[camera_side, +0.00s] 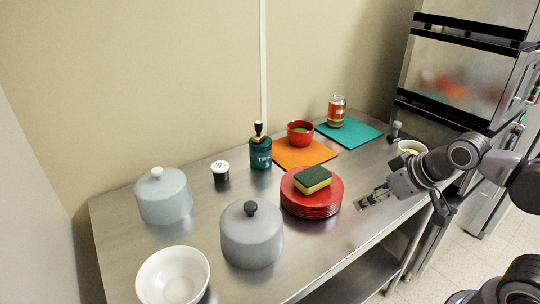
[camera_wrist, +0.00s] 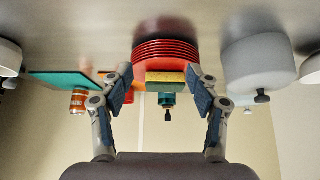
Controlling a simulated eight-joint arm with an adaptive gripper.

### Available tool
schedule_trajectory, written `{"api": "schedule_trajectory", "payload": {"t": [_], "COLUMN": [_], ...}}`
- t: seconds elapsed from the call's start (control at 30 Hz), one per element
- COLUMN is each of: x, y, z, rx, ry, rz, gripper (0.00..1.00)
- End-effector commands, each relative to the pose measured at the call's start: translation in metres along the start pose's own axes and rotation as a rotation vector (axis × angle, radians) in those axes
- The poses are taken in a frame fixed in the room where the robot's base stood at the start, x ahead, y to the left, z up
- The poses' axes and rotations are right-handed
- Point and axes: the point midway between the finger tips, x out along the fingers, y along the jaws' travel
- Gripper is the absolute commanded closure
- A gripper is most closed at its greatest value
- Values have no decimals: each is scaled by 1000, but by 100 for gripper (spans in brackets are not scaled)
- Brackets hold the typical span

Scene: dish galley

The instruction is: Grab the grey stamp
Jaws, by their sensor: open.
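The grey stamp (camera_side: 396,131) looks like a small grey piece with a rounded knob. It stands upright at the back right of the steel counter, right of the teal mat and behind a light bowl. In the wrist view a small dark grey shape at the left edge (camera_wrist: 9,84) may be it, partly cut off. My gripper (camera_side: 373,196) is low over the front right of the counter, in front of the stamp and apart from it. In the wrist view my gripper (camera_wrist: 161,76) has its fingers spread with nothing held, facing the red plates.
Red plates (camera_side: 312,207) carry a sponge (camera_side: 313,179) left of my gripper. The light bowl (camera_side: 411,148) stands between my arm and the stamp.

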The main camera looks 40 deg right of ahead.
Motion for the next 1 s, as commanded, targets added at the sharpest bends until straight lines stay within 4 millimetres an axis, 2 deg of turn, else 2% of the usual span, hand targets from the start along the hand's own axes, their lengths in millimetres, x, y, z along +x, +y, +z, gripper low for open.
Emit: {"api": "schedule_trajectory", "payload": {"t": [0.37, 0.47, 0.53, 0.77, 1.0], "x": [0, -2, -3, 1, 18], "y": [2, 9, 20, 77, 159], "z": [-3, -16, -33, -101, -157], "rx": [4, 16, 32, 96, 163], "ry": [1, -4, -9, -36, -60], "rz": [3, 13, 25, 75, 120], "gripper": [44, 44, 44, 44, 44]}}
